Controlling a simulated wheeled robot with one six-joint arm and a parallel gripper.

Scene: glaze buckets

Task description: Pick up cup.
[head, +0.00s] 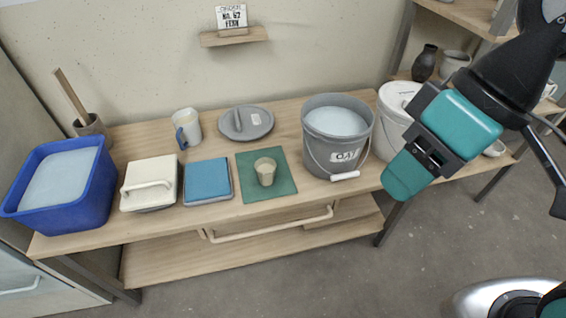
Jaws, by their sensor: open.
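A small beige cup (265,173) stands upright on a green square mat (284,188) near the middle of the wooden table. A pale mug (187,128) with a blue handle stands further back to the left. My gripper (405,178), in teal and black, is at the right, in front of the white bucket in the picture. It is open, well apart from the cup, with nothing seen in it.
A grey bucket (338,147) of pale liquid stands right of the cup, and a white bucket (390,110) beyond it. Left are a blue tile (208,182), a lidded white box (150,185) and a blue tub (88,208). A grey lid (246,125) lies behind.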

